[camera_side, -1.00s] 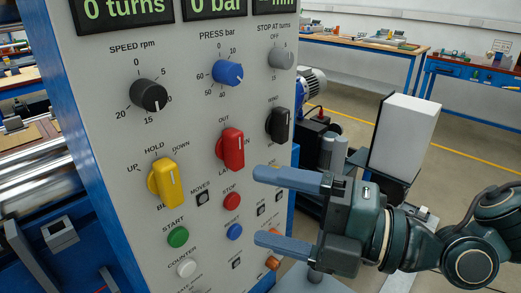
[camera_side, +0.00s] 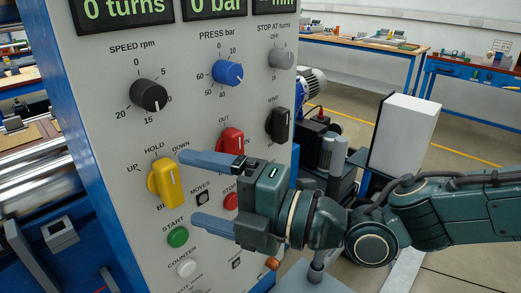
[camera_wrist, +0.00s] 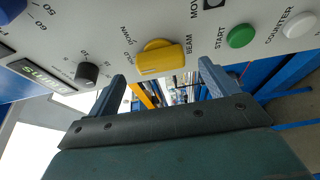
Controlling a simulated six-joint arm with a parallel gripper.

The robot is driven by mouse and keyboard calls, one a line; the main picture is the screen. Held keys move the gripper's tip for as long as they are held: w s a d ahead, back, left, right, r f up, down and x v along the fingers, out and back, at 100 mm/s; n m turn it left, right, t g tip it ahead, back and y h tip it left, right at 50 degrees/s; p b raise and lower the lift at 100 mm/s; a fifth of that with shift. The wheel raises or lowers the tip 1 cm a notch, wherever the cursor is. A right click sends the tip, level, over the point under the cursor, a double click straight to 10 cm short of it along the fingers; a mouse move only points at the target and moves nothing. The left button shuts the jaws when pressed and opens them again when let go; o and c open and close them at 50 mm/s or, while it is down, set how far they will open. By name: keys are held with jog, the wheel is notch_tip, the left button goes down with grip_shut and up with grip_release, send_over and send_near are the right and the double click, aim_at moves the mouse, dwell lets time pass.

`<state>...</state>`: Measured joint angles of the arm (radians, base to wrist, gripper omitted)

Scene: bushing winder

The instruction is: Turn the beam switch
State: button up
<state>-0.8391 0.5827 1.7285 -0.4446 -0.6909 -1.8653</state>
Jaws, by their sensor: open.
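The beam switch is a yellow knob (camera_side: 165,182) low on the left of the grey control panel, with UP, HOLD and DOWN marked around it. Its grip ridge stands close to upright in the side view. In the wrist view the yellow knob (camera_wrist: 161,57) lies just beyond the fingertips, between their lines, beside the word BEAM. My gripper (camera_side: 187,187) is open and empty, its two fingers one above the other, to the right of the knob. The fingertips are near the knob; whether they touch it I cannot tell.
The red knob (camera_side: 231,141) is partly hidden behind my upper finger. The green START button (camera_side: 178,237) and white COUNTER button (camera_side: 186,268) sit below the yellow knob. The black speed knob (camera_side: 149,95) and blue press knob (camera_side: 228,73) are higher up. Free floor lies to the right.

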aim_at(178, 187)
jog(key=shift+x, duration=2)
jog(key=c, duration=1)
